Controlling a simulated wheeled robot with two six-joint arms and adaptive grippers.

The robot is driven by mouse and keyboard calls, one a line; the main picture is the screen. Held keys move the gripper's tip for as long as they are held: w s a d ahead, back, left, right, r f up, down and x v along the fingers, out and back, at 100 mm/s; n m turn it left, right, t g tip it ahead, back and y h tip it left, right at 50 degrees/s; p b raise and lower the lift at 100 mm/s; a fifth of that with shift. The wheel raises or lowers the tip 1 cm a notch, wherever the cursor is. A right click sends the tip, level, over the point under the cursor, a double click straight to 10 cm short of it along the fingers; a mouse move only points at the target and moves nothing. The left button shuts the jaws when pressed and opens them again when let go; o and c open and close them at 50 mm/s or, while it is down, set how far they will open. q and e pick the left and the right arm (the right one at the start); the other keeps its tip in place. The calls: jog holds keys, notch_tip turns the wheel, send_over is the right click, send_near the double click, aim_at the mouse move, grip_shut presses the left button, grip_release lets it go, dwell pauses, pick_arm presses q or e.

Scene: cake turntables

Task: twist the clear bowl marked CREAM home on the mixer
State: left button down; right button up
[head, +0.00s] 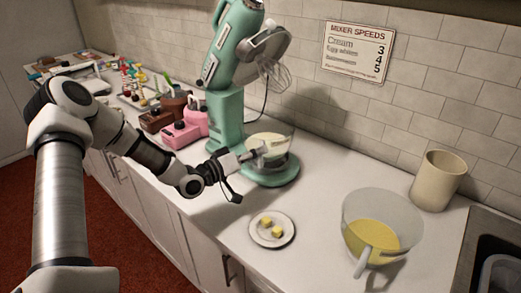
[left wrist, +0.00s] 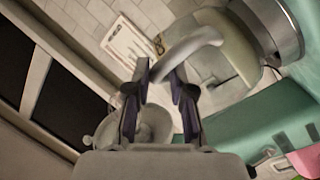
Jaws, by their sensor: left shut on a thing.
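The clear bowl (head: 281,157) with pale contents stands on the base of the mint-green mixer (head: 227,110). The mixer's head is tilted up, and its whisk (head: 276,78) hangs clear above the bowl. I cannot read a CREAM mark on the bowl. My left gripper (head: 256,152) reaches in from the left at the bowl's near left side. In the left wrist view, the fingers (left wrist: 160,82) are closed on the bowl's curved handle (left wrist: 195,40). Whether the bowl is locked in the base cannot be seen. My right gripper is out of view.
A plate (head: 259,238) with butter pieces and a second clear bowl (head: 408,216) of yellow mixture stand at the front right. A beige canister (head: 438,181) is by the wall, beside the sink. A pink appliance (head: 182,130) and small items crowd the left counter.

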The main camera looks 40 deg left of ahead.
pick_arm(q)
jog(key=shift+s+a+m+g+h+p, duration=0.25)
jog(key=shift+a+m+g+h+p, duration=0.15)
jog(key=shift+a+m+h+p, duration=0.5)
jog(key=shift+d, duration=0.1)
jog(key=shift+s+a+m+g+h+p, duration=0.15)
jog(key=shift+a+m+g+h+p, duration=0.4)
jog(key=shift+a+h, duration=0.4)
jog(key=shift+d+h, duration=0.1)
jog(key=shift+h, duration=0.15)
